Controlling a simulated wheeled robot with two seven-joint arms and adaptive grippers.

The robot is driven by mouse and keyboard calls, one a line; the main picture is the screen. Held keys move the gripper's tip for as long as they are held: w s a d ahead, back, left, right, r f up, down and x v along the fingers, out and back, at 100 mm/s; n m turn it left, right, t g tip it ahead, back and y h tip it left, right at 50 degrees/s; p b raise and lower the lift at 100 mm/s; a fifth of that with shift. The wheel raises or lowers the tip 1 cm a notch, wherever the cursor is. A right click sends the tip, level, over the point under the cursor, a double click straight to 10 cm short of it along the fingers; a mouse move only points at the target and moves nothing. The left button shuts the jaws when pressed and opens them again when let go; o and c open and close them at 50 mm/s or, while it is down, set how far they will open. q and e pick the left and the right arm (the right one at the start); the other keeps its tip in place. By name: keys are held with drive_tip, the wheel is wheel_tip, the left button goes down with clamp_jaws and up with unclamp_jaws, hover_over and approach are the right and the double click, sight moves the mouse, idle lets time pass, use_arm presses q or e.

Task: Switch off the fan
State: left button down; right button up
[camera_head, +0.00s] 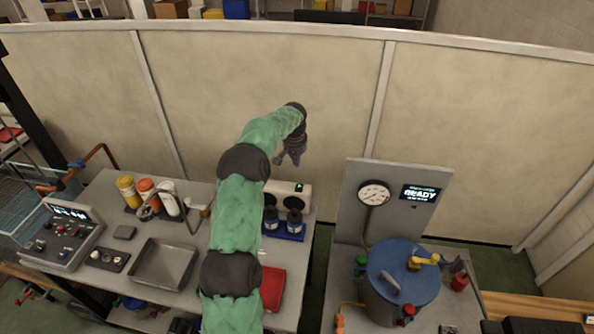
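A white box unit (307,199) with dark round openings and a small lit green spot on its top right stands at the back of the left bench. It looks like the fan unit, and my arm hides its left part. My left gripper (288,161) hangs fingers down above and behind the unit, near the wall panel. Its fingers look spread, with nothing seen between them. It appears apart from the unit. My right gripper is out of view.
Dark bottles in a blue tray (291,235) stand before the unit. A metal tray (163,265), a control box (62,236) and capped bottles (147,190) are on the left. A blue-lidded cylinder (402,272), a gauge (374,193) and a READY display (420,193) are on the right.

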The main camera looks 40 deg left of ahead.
use_arm(q)
approach(297, 187)
drive_tip(key=x, duration=0.5)
drive_tip(key=shift+w+a, duration=0.1)
drive_tip(key=shift+w, duration=0.25)
drive_tip(key=shift+s+f, duration=0.1)
drive_tip(key=shift+f, duration=0.7)
drive_tip(key=b, duration=0.1)
drive_tip(key=f+t+b, duration=0.1)
drive_tip(key=b, duration=0.1)
drive_tip(key=shift+s+f+y, duration=0.1)
drive_tip(key=shift+s+y, duration=0.15)
drive_tip(key=shift+y, duration=0.15)
drive_tip(key=shift+r, duration=0.2)
drive_tip(key=shift+w, duration=0.1)
drive_tip(key=shift+w, duration=0.15)
